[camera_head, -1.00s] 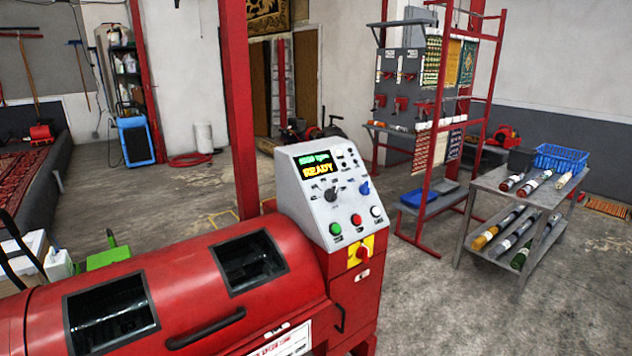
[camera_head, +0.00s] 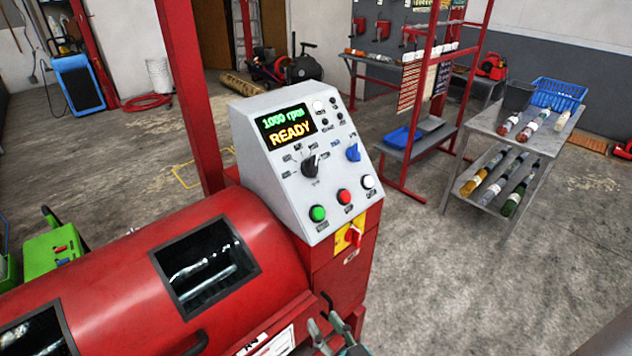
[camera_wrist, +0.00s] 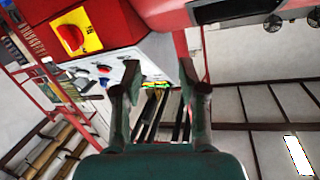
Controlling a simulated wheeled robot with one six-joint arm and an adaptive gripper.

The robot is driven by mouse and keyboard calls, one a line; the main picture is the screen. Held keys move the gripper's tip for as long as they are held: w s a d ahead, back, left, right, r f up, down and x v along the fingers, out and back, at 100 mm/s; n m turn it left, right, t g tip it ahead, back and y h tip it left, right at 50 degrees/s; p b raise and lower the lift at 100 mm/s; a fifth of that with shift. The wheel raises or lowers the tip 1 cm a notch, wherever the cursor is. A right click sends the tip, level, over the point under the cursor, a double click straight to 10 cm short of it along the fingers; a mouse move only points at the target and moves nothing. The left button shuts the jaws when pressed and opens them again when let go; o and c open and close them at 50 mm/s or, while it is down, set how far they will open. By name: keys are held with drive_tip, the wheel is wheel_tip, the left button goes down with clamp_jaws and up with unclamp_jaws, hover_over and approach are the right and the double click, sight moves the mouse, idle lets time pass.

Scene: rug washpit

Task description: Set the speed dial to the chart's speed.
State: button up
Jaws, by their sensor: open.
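The sloped grey control panel (camera_head: 300,165) stands at the end of a red drum machine. Its display (camera_head: 286,127) reads 1000 rpm and READY. A black pointer knob (camera_head: 311,164) sits below the display inside a ring of small labels. A blue knob (camera_head: 353,152) is to its right. Which one is the speed dial I cannot tell; the labels are too small to read. No speed chart is readable in view. My gripper (camera_head: 325,326) is open and empty at the bottom edge, below the panel; its fingers also show apart in the wrist view (camera_wrist: 160,76).
Green, red and white buttons (camera_head: 344,197) line the panel's lower edge. A red switch on a yellow plate (camera_head: 353,237) is below them. The red drum (camera_head: 130,280) fills the lower left.

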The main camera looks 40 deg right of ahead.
drive_tip(key=w+d+r+m+h, duration=0.2)
drive_tip(key=w+d+r+m, duration=0.1)
drive_tip(key=w+d+r, duration=0.55)
drive_tip(key=m+h, duration=0.2)
drive_tip(key=m, duration=0.1)
approach(315, 167)
drive_tip(key=x, duration=0.9)
clamp_jaws()
